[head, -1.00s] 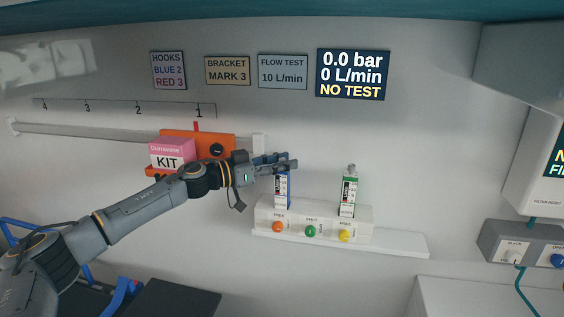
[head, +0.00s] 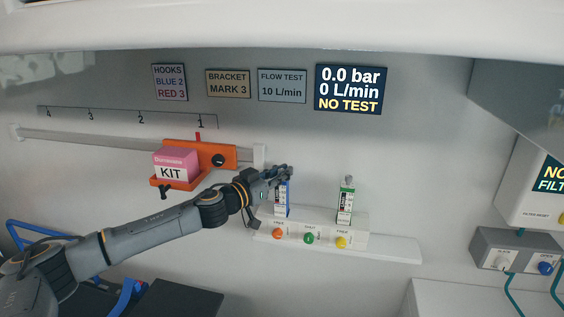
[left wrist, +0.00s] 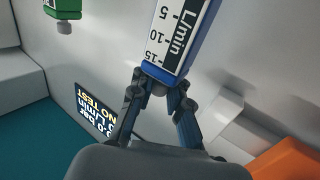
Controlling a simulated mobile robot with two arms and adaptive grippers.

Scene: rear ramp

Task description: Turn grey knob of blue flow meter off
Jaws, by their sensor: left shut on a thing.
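The blue flow meter (head: 282,198) stands upright on the left end of a white wall block. In the left wrist view its scale face (left wrist: 180,35) shows large and upside down. My left gripper (head: 282,175) is at the top of this meter. In the left wrist view its two fingers (left wrist: 160,95) close in from both sides on the small grey knob (left wrist: 158,89) at the meter's end. The fingers hide much of the knob. My right gripper is in neither view.
A green flow meter (head: 346,203) stands to the right on the same white block (head: 359,224), above coloured buttons. An orange bracket (head: 229,156) with a pink kit box (head: 176,163) is close to the left. The display (head: 351,89) reads 0.0 bar, 0 L/min, NO TEST.

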